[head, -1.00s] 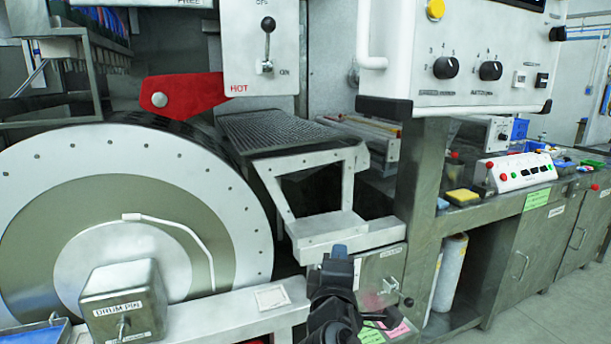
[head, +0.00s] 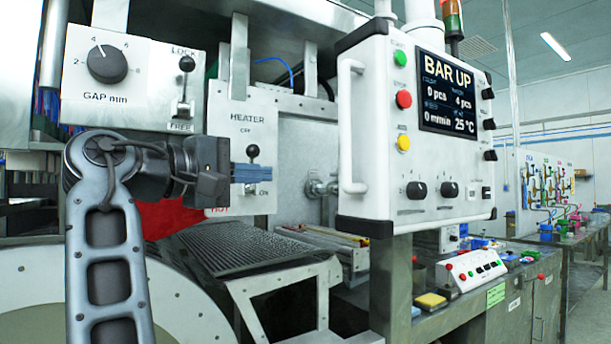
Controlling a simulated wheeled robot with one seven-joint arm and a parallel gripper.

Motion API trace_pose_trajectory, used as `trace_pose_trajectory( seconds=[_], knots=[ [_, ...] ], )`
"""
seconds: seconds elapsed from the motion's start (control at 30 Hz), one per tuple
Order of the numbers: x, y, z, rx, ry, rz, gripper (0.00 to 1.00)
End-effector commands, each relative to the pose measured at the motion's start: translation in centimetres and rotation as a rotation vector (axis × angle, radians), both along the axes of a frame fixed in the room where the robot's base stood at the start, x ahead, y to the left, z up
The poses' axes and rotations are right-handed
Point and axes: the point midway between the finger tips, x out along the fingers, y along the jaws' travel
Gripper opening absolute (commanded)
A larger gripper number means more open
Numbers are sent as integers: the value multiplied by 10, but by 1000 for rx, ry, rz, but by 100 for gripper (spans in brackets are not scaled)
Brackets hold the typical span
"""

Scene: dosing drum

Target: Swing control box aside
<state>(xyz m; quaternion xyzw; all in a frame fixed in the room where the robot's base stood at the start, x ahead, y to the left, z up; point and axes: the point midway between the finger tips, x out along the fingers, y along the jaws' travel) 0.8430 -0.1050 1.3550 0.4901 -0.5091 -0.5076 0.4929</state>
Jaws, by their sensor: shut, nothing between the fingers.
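The white control box (head: 415,125) hangs right of centre, with a dark screen reading "BAR UP" and coloured buttons and knobs on its face. A white vertical bar handle (head: 347,125) runs down its left side, with dark corner bumpers above and below. My gripper (head: 260,173) is shut and empty, pointing right, at about the height of the handle's lower part. In the picture it lies left of the handle, apart from it, and covers part of the heater panel. How far it is from that panel in depth I cannot tell.
The heater panel (head: 225,130) with its lever and the gap panel (head: 130,75) with knob and lock lever are at left. A dark ribbed plate (head: 235,250) slopes below. A bench with a small switch console (head: 472,270) stands below right. Open floor lies far right.

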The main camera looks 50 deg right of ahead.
Motion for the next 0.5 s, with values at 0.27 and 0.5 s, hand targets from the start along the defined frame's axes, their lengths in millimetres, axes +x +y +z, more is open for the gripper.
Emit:
trace_pose_trajectory(
  seconds=[0.27,0.5],
  knots=[
    [-3,-25,4,6,0,-11,0],
    [-5,-72,4,5,0,-10,0]
  ],
)
